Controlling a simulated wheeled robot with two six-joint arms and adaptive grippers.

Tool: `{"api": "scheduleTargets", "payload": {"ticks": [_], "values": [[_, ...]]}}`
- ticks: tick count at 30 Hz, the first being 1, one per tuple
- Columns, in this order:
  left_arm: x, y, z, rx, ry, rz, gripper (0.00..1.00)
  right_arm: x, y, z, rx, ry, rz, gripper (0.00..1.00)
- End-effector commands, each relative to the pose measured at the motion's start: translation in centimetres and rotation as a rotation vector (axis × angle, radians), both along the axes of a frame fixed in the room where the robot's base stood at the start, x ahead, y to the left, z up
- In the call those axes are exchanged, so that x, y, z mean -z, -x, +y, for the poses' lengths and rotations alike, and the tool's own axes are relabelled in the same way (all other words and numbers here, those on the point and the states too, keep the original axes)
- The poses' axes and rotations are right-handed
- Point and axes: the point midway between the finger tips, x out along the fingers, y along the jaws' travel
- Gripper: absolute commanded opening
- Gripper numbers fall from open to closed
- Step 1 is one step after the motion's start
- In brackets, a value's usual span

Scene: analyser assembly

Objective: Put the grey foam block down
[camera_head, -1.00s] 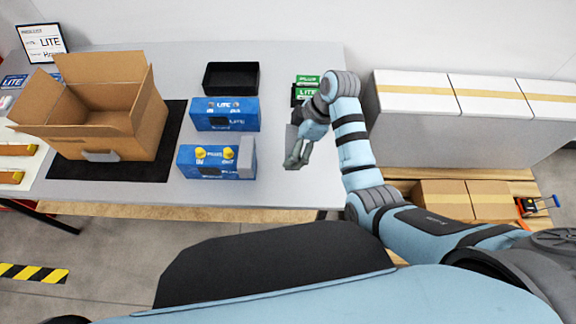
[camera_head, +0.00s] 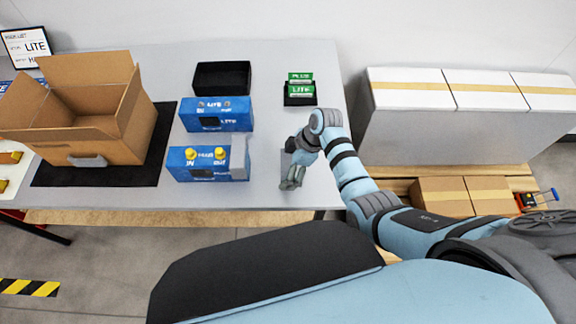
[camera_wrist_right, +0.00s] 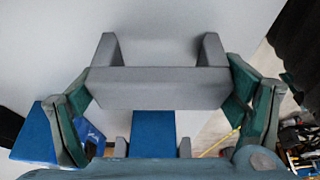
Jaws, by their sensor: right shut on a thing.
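The grey foam block (camera_wrist_right: 160,88) is a U-shaped piece in the right wrist view, with two short arms pointing away from the wrist. My right gripper (camera_wrist_right: 168,92) is shut on it, with one green-grey finger at each end. In the head view my right gripper (camera_head: 291,180) is low over the table's front right part, right of the front blue analyser (camera_head: 190,174). The block is mostly hidden there by the hand; a grey edge (camera_head: 285,160) shows. Whether it touches the table is unclear. My left gripper is not in view.
A grey foam piece (camera_head: 240,160) sits on the front analyser's right end. A second blue analyser (camera_head: 225,122) and an empty black tray (camera_head: 222,77) stand behind. Green boxes (camera_head: 300,90) sit in another black tray. An open carton (camera_head: 95,145) stands left on a black mat.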

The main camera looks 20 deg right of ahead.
Motion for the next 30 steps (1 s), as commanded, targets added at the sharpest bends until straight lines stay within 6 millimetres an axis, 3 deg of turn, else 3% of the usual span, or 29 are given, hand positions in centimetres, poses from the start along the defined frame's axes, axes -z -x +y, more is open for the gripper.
{"api": "scheduleTargets", "payload": {"ticks": [3, 13, 17, 30], "values": [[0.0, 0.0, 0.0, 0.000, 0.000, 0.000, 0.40, 0.0, 0.0, 0.0, 0.000, 0.000, 0.000, 1.00], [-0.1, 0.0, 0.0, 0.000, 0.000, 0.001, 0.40, -0.1, 0.0, 0.0, 0.000, -0.001, 0.000, 1.00], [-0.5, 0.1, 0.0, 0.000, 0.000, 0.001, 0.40, -1.2, 0.0, -0.3, 0.001, 0.000, -0.002, 1.00], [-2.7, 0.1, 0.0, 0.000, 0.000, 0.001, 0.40, -10.6, 0.9, -4.0, 0.001, 0.000, -0.004, 1.00]]}}
